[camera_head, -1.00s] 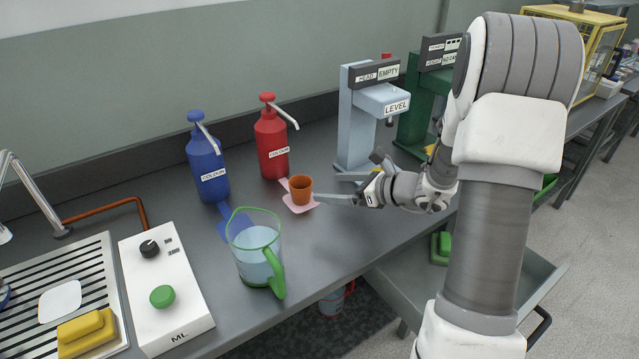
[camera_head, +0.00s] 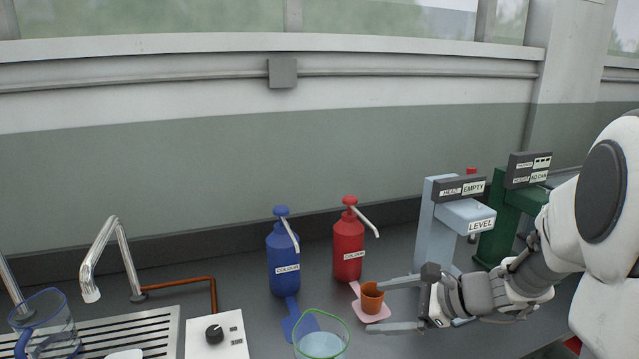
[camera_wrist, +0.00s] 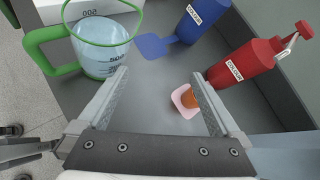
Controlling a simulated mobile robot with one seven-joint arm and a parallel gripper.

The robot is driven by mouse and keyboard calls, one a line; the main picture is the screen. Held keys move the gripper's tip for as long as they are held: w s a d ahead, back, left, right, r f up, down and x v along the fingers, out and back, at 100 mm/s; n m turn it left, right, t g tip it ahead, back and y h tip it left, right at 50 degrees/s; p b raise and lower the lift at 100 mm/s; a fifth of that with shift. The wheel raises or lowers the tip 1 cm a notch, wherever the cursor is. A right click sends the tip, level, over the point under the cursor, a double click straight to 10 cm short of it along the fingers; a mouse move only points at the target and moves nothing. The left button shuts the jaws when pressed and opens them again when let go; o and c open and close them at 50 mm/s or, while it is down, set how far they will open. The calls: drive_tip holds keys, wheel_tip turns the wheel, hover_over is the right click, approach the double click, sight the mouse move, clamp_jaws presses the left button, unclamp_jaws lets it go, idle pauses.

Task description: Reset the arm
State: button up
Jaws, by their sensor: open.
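My gripper (camera_head: 392,306) is open over the counter, its fingers pointing left in the head view. An orange cup (camera_head: 372,297) stands on a pink mat (camera_head: 377,314) beside the fingertips; it looks to be near or between them, but nothing is gripped. In the wrist view (camera_wrist: 158,100) the fingers are spread wide, and the orange cup (camera_wrist: 189,97) on its pink mat shows beyond them, close to the right finger. My arm reaches in from the right of the head view.
A red pump bottle (camera_head: 348,250) and a blue pump bottle (camera_head: 283,262) stand behind the cup. A green-handled jug (camera_wrist: 101,48) with liquid is nearby. A pale blue machine (camera_head: 440,240) and a green machine (camera_head: 497,240) stand to the right. A tap (camera_head: 105,250) and drainer are left.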

drive_tip(key=s+a+r+n+g+h, duration=0.2)
drive_tip(key=s+n, duration=0.3)
drive_tip(key=s, duration=0.1)
drive_tip(key=s+a+r+n+g+h, duration=0.1)
drive_tip(key=s+a+r+n+h, duration=0.1)
drive_tip(key=s+n, duration=0.4)
drive_tip(key=s+d+r+n+t+h, duration=0.1)
drive_tip(key=s+d+r+n+h, duration=0.15)
drive_tip(key=s+n, duration=0.25)
drive_tip(key=s+d+r+n+t+h, duration=0.1)
drive_tip(key=s+d+r+n+h, duration=0.15)
drive_tip(key=s+n, duration=0.2)
wheel_tip(320, 180, up, 13)
drive_tip(key=p, duration=1.3)
drive_tip(key=shift+w+p, duration=0.25)
drive_tip(key=shift+p, duration=0.05)
drive_tip(key=shift+f, duration=0.1)
